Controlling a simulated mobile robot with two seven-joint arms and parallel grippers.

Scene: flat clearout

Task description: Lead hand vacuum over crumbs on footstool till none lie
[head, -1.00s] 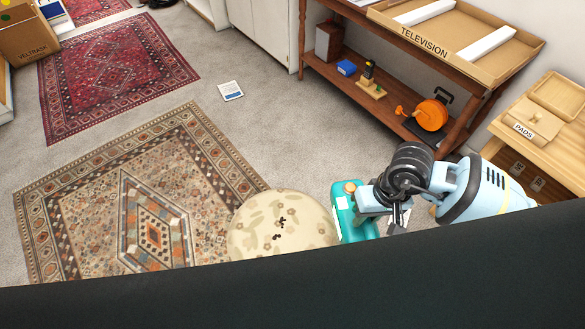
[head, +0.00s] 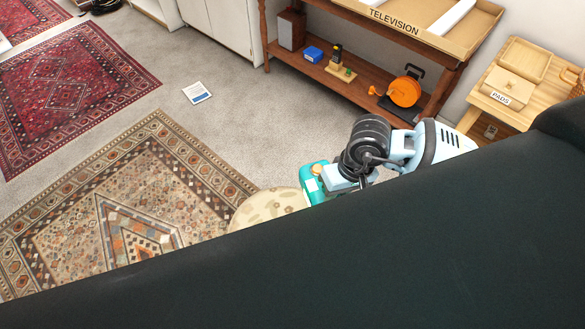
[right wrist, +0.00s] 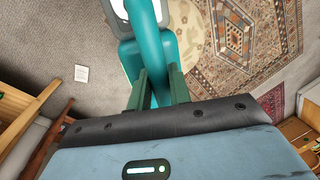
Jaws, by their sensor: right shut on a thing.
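The footstool (head: 266,206) is round and cream with a leafy pattern. In the head view its near part is hidden behind a large black part of mine, and I see no crumbs on the part that shows. Part of its top also shows in the right wrist view (right wrist: 189,38), beside the vacuum. The teal hand vacuum (head: 310,187) is at the footstool's right side; I cannot tell if they touch. My right gripper (right wrist: 159,88) is shut on the teal hand vacuum, its fingers on either side of the handle. My left gripper is not in view.
A patterned rug (head: 110,200) lies left of the footstool and a red rug (head: 75,90) beyond it. A booklet (head: 197,92) lies on the grey carpet. A wooden shelf unit (head: 350,85) and a small table (head: 505,110) stand at the back and right.

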